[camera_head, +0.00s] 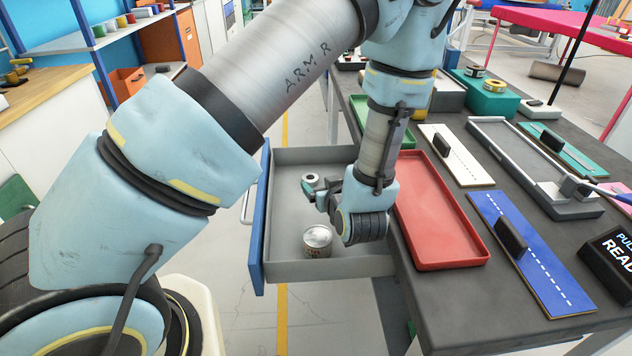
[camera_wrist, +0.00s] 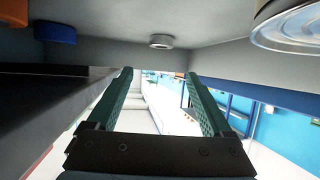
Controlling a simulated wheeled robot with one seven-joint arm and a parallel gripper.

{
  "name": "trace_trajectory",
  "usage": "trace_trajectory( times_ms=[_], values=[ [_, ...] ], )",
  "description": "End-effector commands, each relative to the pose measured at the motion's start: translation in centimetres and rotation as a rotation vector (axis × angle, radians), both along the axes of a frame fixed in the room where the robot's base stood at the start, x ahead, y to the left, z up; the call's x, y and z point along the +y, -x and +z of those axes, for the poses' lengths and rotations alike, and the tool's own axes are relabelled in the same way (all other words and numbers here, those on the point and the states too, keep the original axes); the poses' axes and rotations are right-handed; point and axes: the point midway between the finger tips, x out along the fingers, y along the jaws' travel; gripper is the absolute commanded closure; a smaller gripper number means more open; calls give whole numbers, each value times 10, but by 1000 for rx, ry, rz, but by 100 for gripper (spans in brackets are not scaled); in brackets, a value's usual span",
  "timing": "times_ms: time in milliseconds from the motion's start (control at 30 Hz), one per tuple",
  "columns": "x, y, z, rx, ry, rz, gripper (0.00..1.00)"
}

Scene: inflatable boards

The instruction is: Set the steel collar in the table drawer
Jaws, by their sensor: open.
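The steel collar (camera_head: 311,179), a small pale ring with a dark hole, lies on the floor of the open table drawer (camera_head: 288,157). It also shows in the wrist view (camera_wrist: 161,41), upper middle, beyond the fingertips and apart from them. The drawer has a grey inside and a blue front (camera_head: 258,225). My gripper (camera_head: 311,192) is in the drawer, its green fingers pointing left, close beside the collar in the head view. In the wrist view my gripper (camera_wrist: 158,75) is open with nothing between the fingers. My wrist hides part of the drawer.
A can (camera_head: 317,240) stands in the drawer's near part; its metal end fills the wrist view's upper right (camera_wrist: 295,28). A blue piece (camera_wrist: 55,33) and an orange piece (camera_wrist: 14,12) show there too. A red tray (camera_head: 440,215) and blue board (camera_head: 535,255) lie on the tabletop.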

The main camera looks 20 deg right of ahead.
Motion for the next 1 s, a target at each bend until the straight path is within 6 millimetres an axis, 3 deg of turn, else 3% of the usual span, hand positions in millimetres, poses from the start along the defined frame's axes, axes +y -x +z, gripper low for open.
trace_trajectory(
  times_ms=[133, 367, 833, 1000],
  values=[
    [1, 20, 9, 1, 1, -2, 16],
    [3, 30, 14, -1, 1, 1, 16],
    [3, 29, 15, 4, 3, 2, 16],
    [10, 10, 21, 100, 29, 20, 16]
  ],
)
